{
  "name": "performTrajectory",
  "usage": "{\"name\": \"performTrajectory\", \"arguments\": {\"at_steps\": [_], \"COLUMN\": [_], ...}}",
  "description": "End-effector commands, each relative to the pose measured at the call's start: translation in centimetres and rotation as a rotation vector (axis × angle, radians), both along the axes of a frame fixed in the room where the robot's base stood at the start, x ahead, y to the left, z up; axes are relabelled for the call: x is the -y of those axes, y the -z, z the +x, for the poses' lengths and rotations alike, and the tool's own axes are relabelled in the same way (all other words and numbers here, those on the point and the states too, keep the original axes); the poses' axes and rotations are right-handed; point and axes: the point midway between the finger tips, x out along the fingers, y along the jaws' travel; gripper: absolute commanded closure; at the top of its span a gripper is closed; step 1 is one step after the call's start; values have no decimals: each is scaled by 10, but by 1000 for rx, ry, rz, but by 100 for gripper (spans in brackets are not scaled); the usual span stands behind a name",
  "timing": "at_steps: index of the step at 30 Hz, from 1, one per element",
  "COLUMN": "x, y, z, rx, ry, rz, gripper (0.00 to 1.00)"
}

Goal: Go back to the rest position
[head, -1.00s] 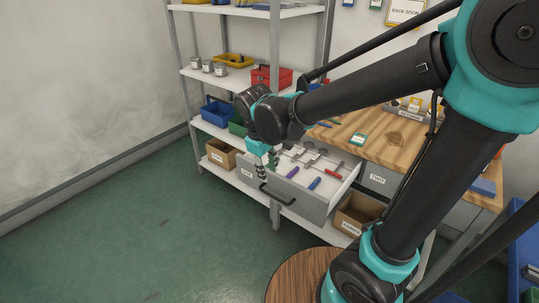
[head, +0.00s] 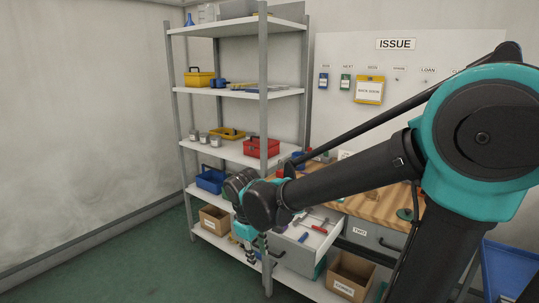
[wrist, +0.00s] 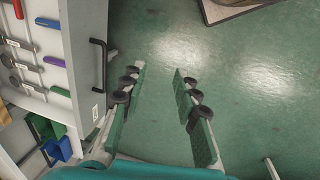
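My gripper (wrist: 158,76) is open and empty in the wrist view, with its two green-padded fingers well apart over the green floor. In the head view my gripper (head: 257,250) hangs at the front of an open drawer (head: 296,259), which it partly covers. The drawer holds several tools, among them a red-handled one (head: 320,229) and a blue-handled one (head: 303,238). In the wrist view the drawer's dark handle (wrist: 100,65) is left of the fingers and apart from them.
A metal shelf unit (head: 235,93) with bins and boxes stands behind my arm. A wooden workbench (head: 381,207) is at the right, with a closed drawer marked TWO (head: 372,236) and a cardboard box (head: 350,276) below. The floor (head: 120,262) at the left is clear.

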Motion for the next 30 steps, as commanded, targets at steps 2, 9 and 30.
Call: {"name": "performTrajectory", "arguments": {"at_steps": [2,9,30], "x": [5,25,172], "y": [1,7,56], "z": [1,3,-18], "rx": [2,13,147], "ry": [13,78,620], "rz": [4,35,252], "gripper": [69,69,69]}}
